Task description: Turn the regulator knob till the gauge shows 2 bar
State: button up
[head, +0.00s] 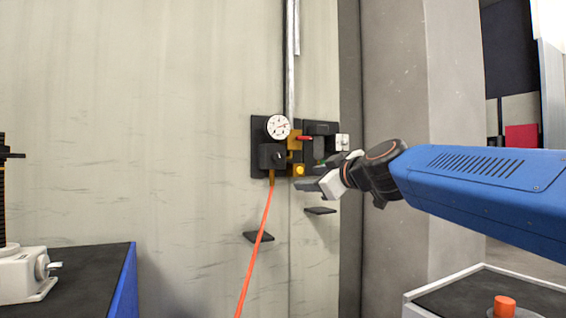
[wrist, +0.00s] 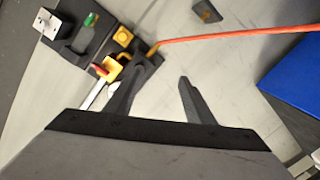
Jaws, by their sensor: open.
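The round white gauge (head: 278,127) sits at the top of a black wall panel in the head view. A reddish needle shows, but the scale is too small to read. Below it is a dark regulator block (head: 272,156) with the orange hose leaving its underside; its knob cannot be told apart clearly. My gripper (head: 312,185) is to the right of and slightly below the block, apart from it in the picture. In the wrist view my gripper (wrist: 158,76) has its two fingers spread with nothing between them. The left finger covers part of the regulator and gauge area.
The orange hose (head: 257,240) hangs down the wall. A red lever (head: 304,138), yellow fittings (head: 299,170) and a second black unit (head: 321,129) are right of the regulator. A blue-sided bench (head: 105,270) stands left. Bare wall lies between the wrist fingers.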

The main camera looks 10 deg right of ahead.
jog(key=w+r+t, duration=0.1)
jog(key=w+r, duration=0.2)
jog(key=r, duration=0.2)
send_near(281, 159)
jog(key=shift+n, duration=0.4)
jog(key=x, duration=0.8)
jog(key=shift+w+a, duration=0.1)
jog(key=shift+c, duration=0.3)
jog(key=c, duration=1)
